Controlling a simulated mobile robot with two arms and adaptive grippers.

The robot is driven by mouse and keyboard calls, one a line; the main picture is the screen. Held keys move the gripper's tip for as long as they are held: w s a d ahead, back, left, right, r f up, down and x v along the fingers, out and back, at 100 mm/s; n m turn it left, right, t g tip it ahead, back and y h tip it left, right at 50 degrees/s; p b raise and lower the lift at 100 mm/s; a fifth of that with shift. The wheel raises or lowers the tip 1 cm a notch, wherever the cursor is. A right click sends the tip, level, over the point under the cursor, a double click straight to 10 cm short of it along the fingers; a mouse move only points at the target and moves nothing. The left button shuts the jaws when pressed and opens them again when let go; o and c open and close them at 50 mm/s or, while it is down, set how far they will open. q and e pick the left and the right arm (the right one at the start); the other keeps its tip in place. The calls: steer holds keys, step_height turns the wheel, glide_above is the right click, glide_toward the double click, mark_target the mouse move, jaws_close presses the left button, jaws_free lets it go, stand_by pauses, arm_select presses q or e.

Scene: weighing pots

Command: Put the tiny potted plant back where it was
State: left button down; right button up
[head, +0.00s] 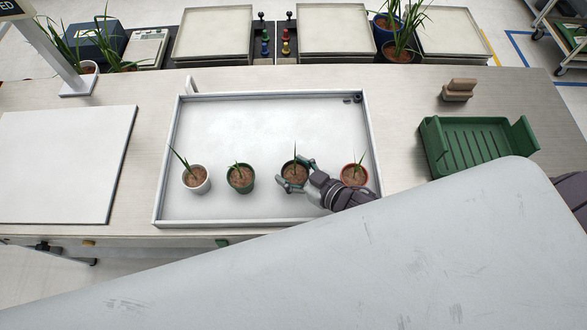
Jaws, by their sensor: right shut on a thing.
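Several small potted plants stand in a row in a shallow white tray (161,180) in the head view. From left they are a white pot (197,184), a dark green pot (240,182), a dark pot (293,174) and a terracotta pot (354,176). Each holds soil and thin green leaves. My right gripper (295,181) is shut on the dark pot, third from left. Its fingers reach around the pot from the right, close to the terracotta pot. I cannot tell whether the held pot touches the tray floor. My left gripper is not in view.
A green slatted tray (475,147) and a tan block (459,90) sit to the right. A white board (62,165) lies at left. The rear of the white tray is clear. A large grey surface covers the foreground.

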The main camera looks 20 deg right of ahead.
steer(key=o, duration=1.3)
steer(key=shift+f, duration=0.1)
steer(key=shift+r, duration=0.2)
steer(key=shift+s+d, duration=0.15)
steer(key=shift+s, duration=0.15)
steer(key=b+v, duration=0.1)
steer(key=v, duration=1)
steer(key=shift+s+d, duration=0.15)
steer(key=shift+d, duration=0.05)
